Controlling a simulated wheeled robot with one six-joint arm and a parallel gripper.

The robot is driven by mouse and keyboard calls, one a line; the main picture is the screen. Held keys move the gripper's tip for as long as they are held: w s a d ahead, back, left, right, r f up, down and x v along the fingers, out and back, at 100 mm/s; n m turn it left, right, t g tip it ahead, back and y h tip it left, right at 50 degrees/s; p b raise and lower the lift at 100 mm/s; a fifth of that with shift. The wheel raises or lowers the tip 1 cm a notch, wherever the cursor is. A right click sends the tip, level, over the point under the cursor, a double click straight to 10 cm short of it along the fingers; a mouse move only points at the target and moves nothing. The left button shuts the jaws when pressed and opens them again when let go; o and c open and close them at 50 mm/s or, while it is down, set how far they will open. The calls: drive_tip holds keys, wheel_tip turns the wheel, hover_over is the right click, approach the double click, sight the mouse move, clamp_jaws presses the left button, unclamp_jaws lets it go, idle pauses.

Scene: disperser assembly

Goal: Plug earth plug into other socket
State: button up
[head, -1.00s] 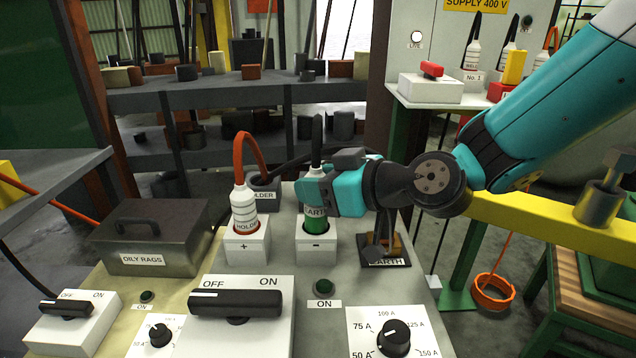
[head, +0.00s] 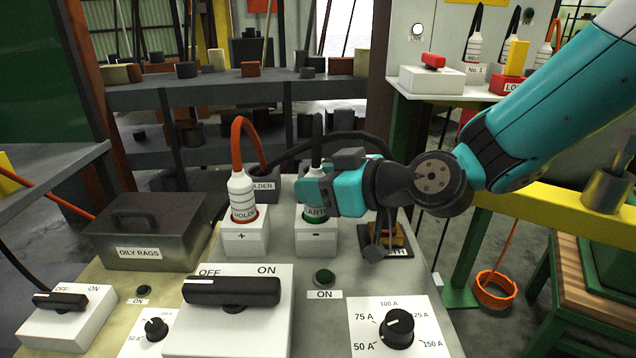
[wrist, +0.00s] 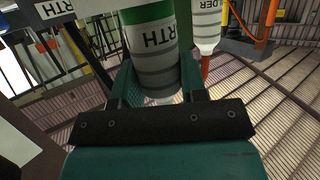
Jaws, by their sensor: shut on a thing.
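The earth plug (head: 314,211), white with a green band and a dark cable, stands upright at the white "-" socket (head: 316,240). Only a thin strip of green shows above the socket; I cannot tell how deep it sits. My gripper (head: 318,193) comes from the right and is shut on the plug's white body. The wrist view shows the plug (wrist: 158,60) between both fingers, its green band against the white socket block (wrist: 45,12). The holder plug (head: 242,195), with an orange cable, stands upright in the "+" socket (head: 246,238) to the left.
An oily rags box (head: 152,230) stands left. A large switch (head: 232,292), a green button (head: 324,277) and a current dial (head: 397,326) are in front. A clamp stand labelled earth (head: 390,237) is close to the right, under my arm. Shelves (head: 240,95) stand behind.

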drive_tip(key=shift+f, duration=0.25)
drive_tip(key=o, duration=1.1)
drive_tip(key=shift+o, duration=0.2)
drive_tip(key=b+v, duration=0.6)
drive_tip(key=v, duration=1.1)
drive_tip(key=shift+s+d, duration=0.2)
drive_tip(key=shift+r, duration=0.15)
